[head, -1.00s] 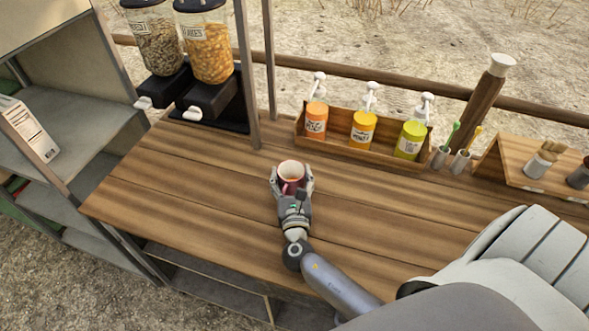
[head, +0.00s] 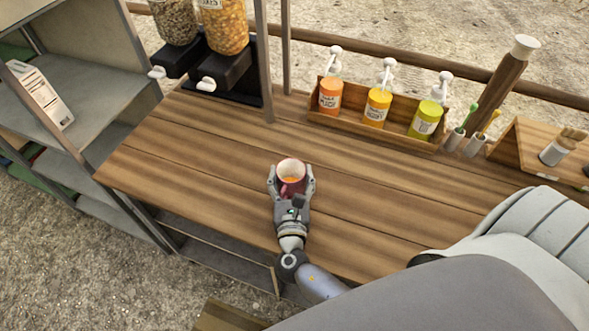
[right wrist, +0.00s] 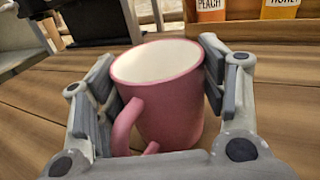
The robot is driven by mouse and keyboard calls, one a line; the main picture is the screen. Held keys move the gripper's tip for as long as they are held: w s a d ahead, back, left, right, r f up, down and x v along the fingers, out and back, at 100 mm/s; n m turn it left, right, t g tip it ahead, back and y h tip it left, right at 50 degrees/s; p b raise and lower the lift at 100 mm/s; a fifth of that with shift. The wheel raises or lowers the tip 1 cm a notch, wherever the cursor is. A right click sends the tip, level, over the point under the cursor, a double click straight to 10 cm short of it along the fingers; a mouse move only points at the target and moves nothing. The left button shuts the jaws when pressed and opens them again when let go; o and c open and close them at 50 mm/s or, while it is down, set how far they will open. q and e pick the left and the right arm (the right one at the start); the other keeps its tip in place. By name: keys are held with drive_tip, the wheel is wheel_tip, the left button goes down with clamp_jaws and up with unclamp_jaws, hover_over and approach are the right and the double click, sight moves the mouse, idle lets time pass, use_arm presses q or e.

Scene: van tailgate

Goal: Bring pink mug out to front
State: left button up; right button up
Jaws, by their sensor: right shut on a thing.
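The pink mug (head: 290,175) is at the front middle of the wooden counter (head: 170,165), with its opening up. My right gripper (head: 291,183) is shut on it, one finger on each side. The right wrist view shows the pink mug (right wrist: 172,100) between both fingers, its handle pointing toward the palm and its inside pale. My left gripper is not in view.
A wooden box (head: 375,126) with several pump bottles stands at the back. Two dispensers (head: 222,25) stand at back left, beside a metal post (head: 264,60). Grey shelving (head: 85,100) is at left. The counter around the mug is clear.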

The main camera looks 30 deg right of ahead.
drive_tip(key=shift+s+a+f, duration=0.15)
drive_tip(key=shift+a, duration=0.05)
drive_tip(key=o, duration=1.2)
drive_tip(key=shift+c, duration=0.2)
drive_tip(key=v, duration=1.2)
